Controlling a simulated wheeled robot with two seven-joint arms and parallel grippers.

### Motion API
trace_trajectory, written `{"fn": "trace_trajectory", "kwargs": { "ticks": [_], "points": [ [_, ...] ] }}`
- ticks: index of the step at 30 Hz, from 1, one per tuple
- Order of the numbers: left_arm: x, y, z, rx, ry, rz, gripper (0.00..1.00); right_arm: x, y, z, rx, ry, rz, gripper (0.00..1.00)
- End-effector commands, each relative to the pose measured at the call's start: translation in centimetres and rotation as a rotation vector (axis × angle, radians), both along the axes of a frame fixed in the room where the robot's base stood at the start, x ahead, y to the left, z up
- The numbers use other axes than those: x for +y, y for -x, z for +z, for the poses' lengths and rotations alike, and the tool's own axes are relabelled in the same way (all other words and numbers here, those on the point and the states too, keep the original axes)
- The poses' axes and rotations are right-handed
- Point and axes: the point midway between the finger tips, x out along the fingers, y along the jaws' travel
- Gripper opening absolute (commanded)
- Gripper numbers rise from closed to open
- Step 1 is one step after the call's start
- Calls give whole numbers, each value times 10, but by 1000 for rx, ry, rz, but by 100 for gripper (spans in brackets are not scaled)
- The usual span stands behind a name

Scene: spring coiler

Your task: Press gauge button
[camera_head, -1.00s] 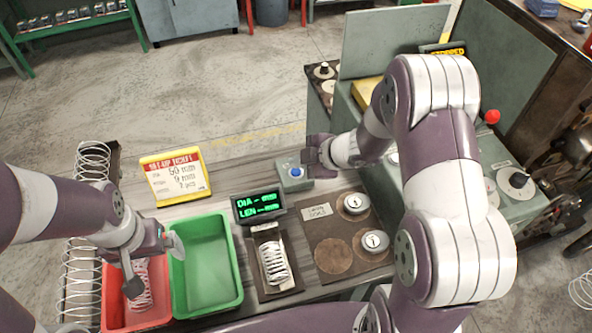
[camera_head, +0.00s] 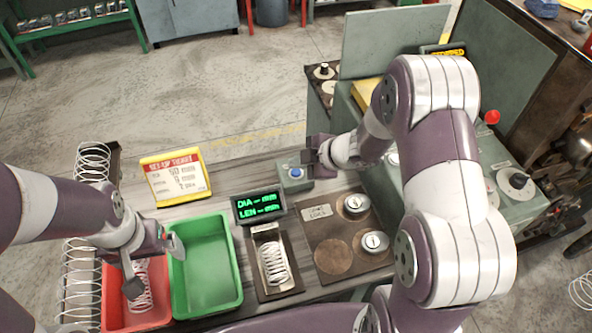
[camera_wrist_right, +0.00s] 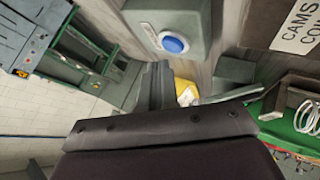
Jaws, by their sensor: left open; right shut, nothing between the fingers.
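The gauge button is a blue round button (camera_head: 296,172) on top of a small grey-green box (camera_head: 294,183) on the bench. It also shows in the right wrist view (camera_wrist_right: 174,44), on the box's face. My right gripper (camera_head: 312,158) is shut and empty, just behind and right of the box in the head view. In the right wrist view its fingertips (camera_wrist_right: 157,68) lie just below the button, apparently apart from it. The gauge display (camera_head: 259,206) reads DIA and LEN with dashes. A spring (camera_head: 274,263) lies in the gauge cradle below it. My left gripper (camera_head: 150,262) is open over the red bin.
A red bin (camera_head: 116,312) with a spring and a green, empty bin (camera_head: 206,265) stand to the left. A yellow-framed ticket (camera_head: 175,178) stands behind them. A brown board (camera_head: 333,256) with round cams lies right of the gauge. The grey coiler machine is at the right.

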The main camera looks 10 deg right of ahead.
Motion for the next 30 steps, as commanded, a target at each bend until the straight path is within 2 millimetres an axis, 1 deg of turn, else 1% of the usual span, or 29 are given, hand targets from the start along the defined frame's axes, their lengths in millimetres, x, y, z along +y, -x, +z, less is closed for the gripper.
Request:
{"fn": "trace_trajectory", "kwargs": {
  "ticks": [14, 23, 30],
  "points": [
    [0, 0, 0, 0, 0, 0, 100, 0, 0, 0, 0, 0, 0, 0],
    [0, 0, -4, 0, 0, 0, 100, 0, 0, -9, 1, 0, 0, 0],
    [0, 0, -4, 0, 0, 0, 100, 0, 0, -8, 0, 0, 0, 0]
  ]
}}
